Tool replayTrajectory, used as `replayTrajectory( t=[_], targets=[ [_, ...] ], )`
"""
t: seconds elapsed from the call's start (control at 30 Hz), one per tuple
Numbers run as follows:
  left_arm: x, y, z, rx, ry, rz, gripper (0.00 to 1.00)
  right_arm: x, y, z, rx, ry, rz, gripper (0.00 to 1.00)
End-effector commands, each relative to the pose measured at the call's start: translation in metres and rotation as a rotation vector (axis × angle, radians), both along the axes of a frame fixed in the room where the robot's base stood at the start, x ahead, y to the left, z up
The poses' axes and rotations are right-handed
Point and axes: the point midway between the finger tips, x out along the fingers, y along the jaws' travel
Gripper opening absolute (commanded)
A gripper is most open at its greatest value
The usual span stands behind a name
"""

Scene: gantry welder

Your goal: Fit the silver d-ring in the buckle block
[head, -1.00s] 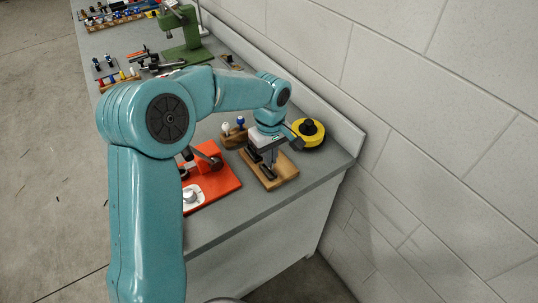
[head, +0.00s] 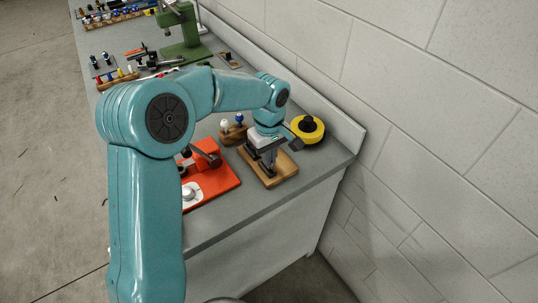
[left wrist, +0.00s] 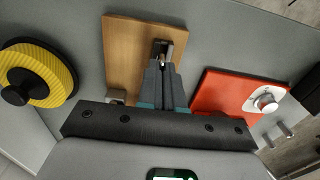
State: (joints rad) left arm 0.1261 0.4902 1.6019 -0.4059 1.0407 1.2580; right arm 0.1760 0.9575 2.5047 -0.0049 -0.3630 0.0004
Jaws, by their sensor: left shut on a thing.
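The wooden buckle block (head: 285,168) lies flat near the right end of the bench. It also shows in the left wrist view (left wrist: 125,45). My left gripper (head: 270,170) points down over the block. In the left wrist view its fingers (left wrist: 164,62) are close together on a small silver piece (left wrist: 163,46), which looks like the d-ring, at the block. The fingers hide most of this piece, so I cannot tell how it sits in the block. A small grey metal part (left wrist: 117,96) shows at the block's edge. My right gripper is not in view.
A red fixture (head: 222,182) with a silver knob stands left of the block. A yellow and black round object (head: 308,129) is behind it to the right. A small wooden stand (head: 232,133) and a green press (head: 184,40) stand farther back. A wall borders the bench.

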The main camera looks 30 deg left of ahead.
Motion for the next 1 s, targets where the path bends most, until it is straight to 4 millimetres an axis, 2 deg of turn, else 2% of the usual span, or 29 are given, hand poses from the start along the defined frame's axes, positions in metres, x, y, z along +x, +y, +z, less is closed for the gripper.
replayTrajectory(
  t=[0.33, 0.43, 0.77, 0.87, 1.0],
  targets=[
    [0.000, 0.000, -0.009, 0.000, 0.000, 0.000, 0.00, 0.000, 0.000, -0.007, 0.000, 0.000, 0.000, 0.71],
    [0.000, 0.000, -0.008, 0.000, 0.000, 0.000, 0.35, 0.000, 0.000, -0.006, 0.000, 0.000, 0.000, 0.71],
    [0.000, 0.000, -0.005, 0.000, 0.000, 0.000, 0.35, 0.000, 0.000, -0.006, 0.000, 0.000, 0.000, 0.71],
    [0.001, 0.000, 0.005, 0.001, -0.003, -0.001, 0.35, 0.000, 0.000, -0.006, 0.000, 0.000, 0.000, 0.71],
    [0.001, 0.000, 0.036, 0.001, -0.006, 0.001, 0.35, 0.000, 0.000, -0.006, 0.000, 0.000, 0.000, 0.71]
  ],
)
